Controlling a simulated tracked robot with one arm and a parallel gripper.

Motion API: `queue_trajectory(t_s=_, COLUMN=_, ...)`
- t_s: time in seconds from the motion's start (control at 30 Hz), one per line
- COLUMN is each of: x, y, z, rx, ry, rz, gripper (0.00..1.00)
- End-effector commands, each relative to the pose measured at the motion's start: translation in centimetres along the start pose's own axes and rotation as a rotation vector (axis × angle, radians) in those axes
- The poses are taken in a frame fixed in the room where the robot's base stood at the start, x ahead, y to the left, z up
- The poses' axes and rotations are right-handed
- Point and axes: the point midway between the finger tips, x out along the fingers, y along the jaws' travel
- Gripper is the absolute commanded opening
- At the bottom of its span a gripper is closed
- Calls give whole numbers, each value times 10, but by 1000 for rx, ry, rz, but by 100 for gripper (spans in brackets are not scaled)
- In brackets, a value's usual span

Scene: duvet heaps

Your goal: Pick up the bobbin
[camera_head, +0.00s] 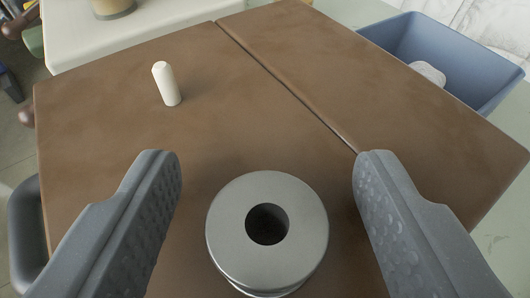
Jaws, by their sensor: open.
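The bobbin (297,233) is a grey metal spool with a dark round hole in its top. It stands upright on the brown table (110,120) at the bottom middle of the view; its lower part is mostly hidden by its top flange and the frame edge. My gripper (268,162) is open, with one grey textured finger on each side of the bobbin. A gap shows between the bobbin and each finger, and nothing is held.
A seam runs across the tabletop. A blue bin (400,42) with a whitish thing in it is at the upper right. A white surface (75,38) lies beyond the far left edge. The table's middle is clear.

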Motion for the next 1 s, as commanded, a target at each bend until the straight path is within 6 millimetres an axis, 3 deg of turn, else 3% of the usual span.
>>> queue_trajectory(t_s=0.27, x=5, y=0, z=0, rx=0, ry=-2, rz=0, gripper=56)
queue_trajectory(t_s=0.47, x=5, y=0, z=0, rx=0, ry=-2, rz=0, gripper=8)
queue_trajectory(t_s=0.8, x=5, y=0, z=-1, rx=0, ry=-2, rz=0, gripper=8)
queue_trajectory(t_s=1.0, x=1, y=0, z=-11, rx=0, ry=-2, rz=0, gripper=8)
